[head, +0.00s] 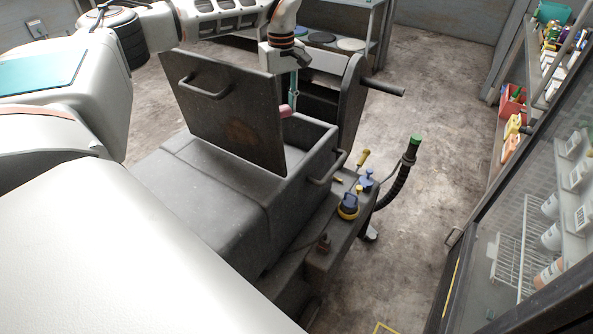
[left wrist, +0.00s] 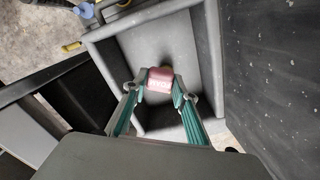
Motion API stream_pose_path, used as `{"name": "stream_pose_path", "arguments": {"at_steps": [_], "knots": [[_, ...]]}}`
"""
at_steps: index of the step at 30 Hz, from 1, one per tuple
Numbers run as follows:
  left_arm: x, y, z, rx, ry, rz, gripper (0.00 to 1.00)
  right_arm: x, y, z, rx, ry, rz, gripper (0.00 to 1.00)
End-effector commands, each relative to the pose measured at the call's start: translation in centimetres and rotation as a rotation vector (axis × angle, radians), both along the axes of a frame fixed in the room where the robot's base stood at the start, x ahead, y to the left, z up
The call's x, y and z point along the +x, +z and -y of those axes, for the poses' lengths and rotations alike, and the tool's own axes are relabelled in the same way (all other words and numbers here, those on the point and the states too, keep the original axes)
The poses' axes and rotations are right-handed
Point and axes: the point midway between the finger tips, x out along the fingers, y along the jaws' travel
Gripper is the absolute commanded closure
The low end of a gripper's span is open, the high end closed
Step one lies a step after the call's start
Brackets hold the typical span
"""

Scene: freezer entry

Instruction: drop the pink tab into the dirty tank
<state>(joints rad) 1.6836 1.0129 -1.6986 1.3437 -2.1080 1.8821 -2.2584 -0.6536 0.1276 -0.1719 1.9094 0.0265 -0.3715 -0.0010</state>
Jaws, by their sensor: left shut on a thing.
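The pink tab (head: 286,111) is between the fingertips of my left gripper (head: 292,101), which points down. In the left wrist view the tab (left wrist: 160,79) looks dull red with pale lettering, and the two green-padded fingers of the gripper (left wrist: 159,91) close on it from both sides. The grey open tank (head: 318,134) is below, its raised lid (head: 225,110) standing to the left in the head view. In the left wrist view the tab appears over the opening of the tank (left wrist: 103,33). The tank's inner floor is hidden in the head view. My right gripper is not in view.
A handle (head: 328,170) sticks out from the tank's front. Yellow and blue valve knobs (head: 348,207) and a black hose with a green cap (head: 415,141) stand beside it. A glass-fronted cabinet (head: 510,240) is at right, with open floor between.

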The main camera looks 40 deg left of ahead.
Motion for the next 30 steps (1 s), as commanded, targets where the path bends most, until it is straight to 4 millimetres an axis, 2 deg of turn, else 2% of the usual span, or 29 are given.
{"name": "stream_pose_path", "arguments": {"at_steps": [3, 9, 21, 22, 24, 30], "knots": [[-0.1, -1.5, 0.0, 0.000, 0.000, -0.002, 0.91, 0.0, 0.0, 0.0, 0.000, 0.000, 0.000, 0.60], [0.0, -3.1, 0.0, -0.001, 0.000, -0.001, 0.91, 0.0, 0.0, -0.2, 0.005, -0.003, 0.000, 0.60], [0.0, -3.7, 0.0, -0.001, 0.001, 0.000, 0.91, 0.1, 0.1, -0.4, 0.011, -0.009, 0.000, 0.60], [0.0, -3.7, 0.0, -0.001, 0.000, 0.000, 0.68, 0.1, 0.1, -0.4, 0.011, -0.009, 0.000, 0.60], [0.0, -3.7, 0.0, -0.001, 0.000, 0.000, 0.53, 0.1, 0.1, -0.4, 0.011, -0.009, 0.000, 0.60], [0.0, -3.7, 0.0, -0.001, 0.000, 0.000, 0.53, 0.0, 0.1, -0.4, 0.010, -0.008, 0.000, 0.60]]}}
